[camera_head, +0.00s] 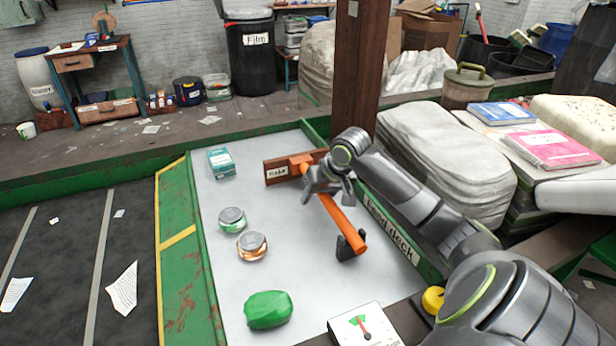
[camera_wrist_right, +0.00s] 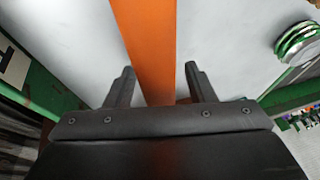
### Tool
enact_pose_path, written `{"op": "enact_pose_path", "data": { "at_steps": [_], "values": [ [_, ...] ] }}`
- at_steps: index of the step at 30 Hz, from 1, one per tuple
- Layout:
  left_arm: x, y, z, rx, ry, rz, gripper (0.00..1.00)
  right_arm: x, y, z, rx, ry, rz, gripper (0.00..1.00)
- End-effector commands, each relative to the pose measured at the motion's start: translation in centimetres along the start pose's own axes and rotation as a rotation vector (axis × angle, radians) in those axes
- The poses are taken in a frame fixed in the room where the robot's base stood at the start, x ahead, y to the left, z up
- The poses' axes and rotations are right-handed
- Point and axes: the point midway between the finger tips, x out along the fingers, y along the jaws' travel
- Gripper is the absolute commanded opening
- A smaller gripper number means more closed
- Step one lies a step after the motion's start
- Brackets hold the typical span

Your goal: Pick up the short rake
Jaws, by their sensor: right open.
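The short rake has an orange handle (camera_head: 343,226) that slants across the grey feed deck (camera_head: 215,264). Its upper end meets a brown block (camera_head: 277,172) with a white label, and its lower end rests at a small black holder (camera_head: 351,245). My right gripper (camera_head: 328,190) is over the upper part of the handle. In the right wrist view the orange handle (camera_wrist_right: 146,45) runs between the two open fingers of my right gripper (camera_wrist_right: 160,75), with a gap on each side. My left gripper is not in view.
On the deck lie a teal box (camera_head: 221,163), a green-banded can (camera_head: 232,220), an orange-banded can (camera_head: 252,246) and a green lump (camera_head: 269,310). A dial scale (camera_head: 364,328) stands at the front. A brown post (camera_head: 358,75) rises behind the gripper.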

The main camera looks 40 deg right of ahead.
Motion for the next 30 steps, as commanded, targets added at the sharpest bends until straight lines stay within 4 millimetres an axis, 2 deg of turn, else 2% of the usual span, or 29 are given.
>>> {"op": "enact_pose_path", "data": {
  "at_steps": [2,13,22,26,30],
  "values": [
    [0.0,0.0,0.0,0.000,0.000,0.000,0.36,0.0,0.0,0.0,0.000,0.000,0.000,0.50],
    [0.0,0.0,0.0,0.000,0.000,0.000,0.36,-0.1,0.0,0.0,0.000,0.000,0.000,0.02],
    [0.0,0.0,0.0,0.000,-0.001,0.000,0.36,-0.7,-0.1,-0.4,-0.002,0.004,0.000,0.02],
    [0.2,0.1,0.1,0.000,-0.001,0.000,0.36,-2.5,-0.5,-1.2,-0.003,0.008,0.001,0.02],
    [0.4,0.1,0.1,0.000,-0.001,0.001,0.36,-5.1,-1.0,-2.3,-0.003,0.008,0.002,0.02]
  ]
}}
